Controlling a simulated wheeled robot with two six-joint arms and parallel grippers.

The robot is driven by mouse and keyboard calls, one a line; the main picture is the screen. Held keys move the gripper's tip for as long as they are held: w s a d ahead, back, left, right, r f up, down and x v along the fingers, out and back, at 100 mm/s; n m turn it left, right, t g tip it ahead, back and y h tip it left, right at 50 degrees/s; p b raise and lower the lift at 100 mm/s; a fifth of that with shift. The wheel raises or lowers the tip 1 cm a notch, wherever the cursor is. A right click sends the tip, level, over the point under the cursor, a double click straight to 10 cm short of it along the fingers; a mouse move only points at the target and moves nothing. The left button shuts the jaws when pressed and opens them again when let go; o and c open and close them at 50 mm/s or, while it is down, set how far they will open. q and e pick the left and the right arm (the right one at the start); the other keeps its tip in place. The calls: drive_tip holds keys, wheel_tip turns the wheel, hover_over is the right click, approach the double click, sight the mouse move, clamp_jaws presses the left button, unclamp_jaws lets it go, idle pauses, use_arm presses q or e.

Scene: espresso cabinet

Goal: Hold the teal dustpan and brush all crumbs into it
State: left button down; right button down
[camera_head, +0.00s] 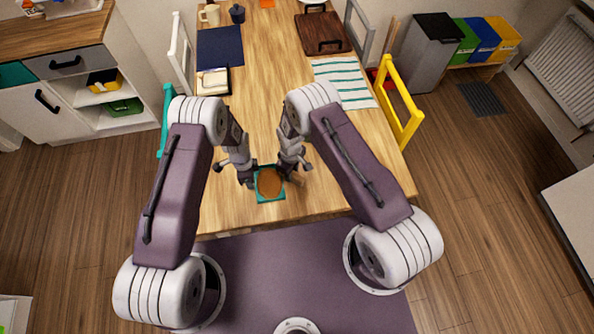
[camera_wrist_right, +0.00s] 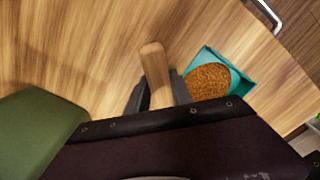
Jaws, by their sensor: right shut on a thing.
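The teal dustpan (camera_head: 271,199) lies on the wooden table near its front edge, between my two grippers. It also shows in the right wrist view (camera_wrist_right: 243,84). A grainy brown oval (camera_wrist_right: 208,80) fills much of it; I cannot tell whether it is crumbs or bristles. My right gripper (camera_head: 290,168) is to the right of the dustpan. In the right wrist view its fingers (camera_wrist_right: 158,92) are shut on a light wooden handle (camera_wrist_right: 155,62), seemingly the brush's. My left gripper (camera_head: 249,178) is at the dustpan's left edge; its fingertips are too small to judge. No loose crumbs are discernible on the table.
A striped cloth (camera_head: 345,82), a dark wooden tray (camera_head: 322,32), a navy mat (camera_head: 220,48) and a butter dish (camera_head: 213,82) sit further back. A yellow chair (camera_head: 402,105) stands at the right edge and a teal chair (camera_head: 166,120) at the left. The table's middle is clear.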

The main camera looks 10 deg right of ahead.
drive_tip(key=shift+s+a, duration=0.2)
drive_tip(key=shift+a, duration=2.65)
drive_tip(key=shift+r, duration=2.85)
use_arm(q)
drive_tip(key=c, duration=1.1)
unclamp_jaws()
drive_tip(key=shift+o, duration=0.2)
drive_tip(key=shift+r, duration=0.1)
wheel_tip(320, 180, up, 12)
drive_tip(key=shift+f, duration=0.1)
